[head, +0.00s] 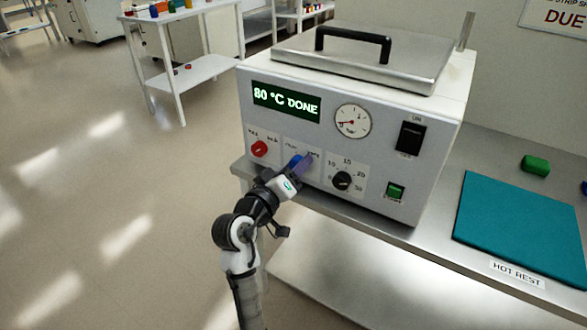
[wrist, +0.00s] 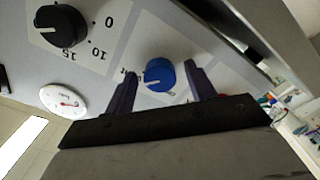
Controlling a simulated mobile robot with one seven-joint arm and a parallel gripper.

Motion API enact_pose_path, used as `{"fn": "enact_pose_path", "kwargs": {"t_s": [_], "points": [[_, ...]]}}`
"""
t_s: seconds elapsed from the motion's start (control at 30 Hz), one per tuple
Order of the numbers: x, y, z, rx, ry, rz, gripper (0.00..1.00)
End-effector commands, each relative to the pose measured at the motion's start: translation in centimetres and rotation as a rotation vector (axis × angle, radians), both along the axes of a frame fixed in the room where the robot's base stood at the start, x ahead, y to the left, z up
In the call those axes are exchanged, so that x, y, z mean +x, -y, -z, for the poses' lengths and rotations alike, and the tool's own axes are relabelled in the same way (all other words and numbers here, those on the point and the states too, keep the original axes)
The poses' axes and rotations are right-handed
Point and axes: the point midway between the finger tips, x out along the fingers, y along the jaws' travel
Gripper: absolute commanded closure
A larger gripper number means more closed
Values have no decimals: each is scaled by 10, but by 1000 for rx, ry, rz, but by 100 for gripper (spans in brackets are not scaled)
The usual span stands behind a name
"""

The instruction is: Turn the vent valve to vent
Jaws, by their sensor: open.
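A blue knob (head: 295,161) sits on the front panel of the white oven-like box (head: 225,95), between a red knob (head: 259,148) and a black dial (head: 342,180). I take the blue knob to be the vent valve, but its labels are too small or covered to read fully. In the wrist view the blue knob (wrist: 160,74) shows a pale mark on its left lower side. My gripper (head: 303,163) is at the panel in front of it. In the wrist view my gripper (wrist: 160,70) is open, one finger on each side of the knob, with gaps visible.
The display (head: 286,102) reads "80 °C DONE". A pressure gauge (head: 352,121), black switch (head: 410,138) and green button (head: 395,191) share the panel. A teal mat (head: 520,225) and green block (head: 535,165) lie on the bench to the right. Floor at left is clear.

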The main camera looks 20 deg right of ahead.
Motion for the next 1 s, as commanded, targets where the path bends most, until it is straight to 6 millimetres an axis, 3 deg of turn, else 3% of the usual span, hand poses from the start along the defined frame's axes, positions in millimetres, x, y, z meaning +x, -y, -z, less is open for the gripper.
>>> {"fn": "enact_pose_path", "kwargs": {"t_s": [0.27, 0.73, 1.0], "points": [[-13, -18, 1, -1, 0, -4, 45], [-74, -96, 1, 0, 0, -4, 45], [-85, -109, 0, 0, 0, -1, 45]]}}
